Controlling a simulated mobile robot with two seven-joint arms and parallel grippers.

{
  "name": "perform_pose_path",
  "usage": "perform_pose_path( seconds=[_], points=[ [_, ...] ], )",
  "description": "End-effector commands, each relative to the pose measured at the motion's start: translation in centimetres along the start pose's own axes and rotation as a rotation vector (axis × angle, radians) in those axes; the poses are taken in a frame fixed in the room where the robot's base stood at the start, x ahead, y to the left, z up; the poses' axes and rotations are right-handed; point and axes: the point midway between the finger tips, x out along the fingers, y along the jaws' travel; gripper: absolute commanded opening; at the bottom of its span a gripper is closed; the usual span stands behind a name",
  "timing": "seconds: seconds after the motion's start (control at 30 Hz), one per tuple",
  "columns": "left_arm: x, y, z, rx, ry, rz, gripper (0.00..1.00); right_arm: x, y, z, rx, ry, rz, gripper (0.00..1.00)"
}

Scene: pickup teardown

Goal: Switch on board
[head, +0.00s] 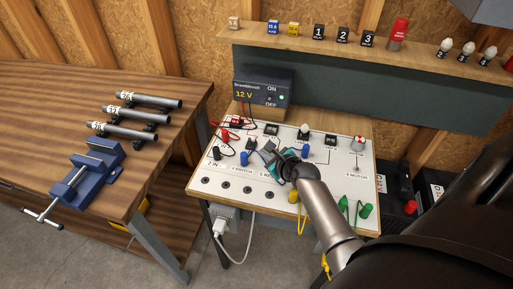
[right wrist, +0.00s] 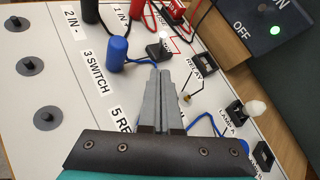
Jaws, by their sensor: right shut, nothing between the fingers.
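The white circuit board (head: 207,170) lies on the wooden bench in the head view. A small dark switch block with a light tip (right wrist: 160,48) stands on it, with the 3 SWITCH label (right wrist: 93,75) lower left in the right wrist view. My right gripper (head: 267,150) is shut and empty, low over the board. In the right wrist view its fingertips (right wrist: 163,72) point at the switch block, just short of it or touching; I cannot tell which. The power supply (head: 262,90) reads 12 V and has a green light (right wrist: 274,31). My left gripper is not in view.
Blue plugs (right wrist: 117,50), wires and the white lamp A bulb (right wrist: 255,108) stand close around my fingers. A shelf (head: 400,52) with labelled blocks and bulbs is behind. A side table (head: 150,75) with a blue vise (head: 90,175) is left.

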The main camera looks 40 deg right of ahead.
Motion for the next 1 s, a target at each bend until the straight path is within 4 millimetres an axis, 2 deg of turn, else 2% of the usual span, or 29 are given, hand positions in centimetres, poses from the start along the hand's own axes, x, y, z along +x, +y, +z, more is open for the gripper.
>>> perform_pose_path(
  seconds=[0.13, 0.33, 0.8, 1.0],
  points=[
    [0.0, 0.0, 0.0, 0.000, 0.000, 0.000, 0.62, 1.6, -0.1, 1.6, 0.000, -0.003, -0.001, 0.00],
    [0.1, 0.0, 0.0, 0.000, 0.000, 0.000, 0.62, 2.6, 0.0, 2.6, 0.000, 0.000, 0.000, 0.00],
    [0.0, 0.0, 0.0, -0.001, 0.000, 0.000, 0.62, 2.8, -0.1, 2.8, 0.001, 0.002, 0.001, 0.00],
    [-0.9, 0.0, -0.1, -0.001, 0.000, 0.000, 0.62, 2.7, -0.3, 3.2, 0.020, 0.018, 0.019, 0.00]
  ],
)
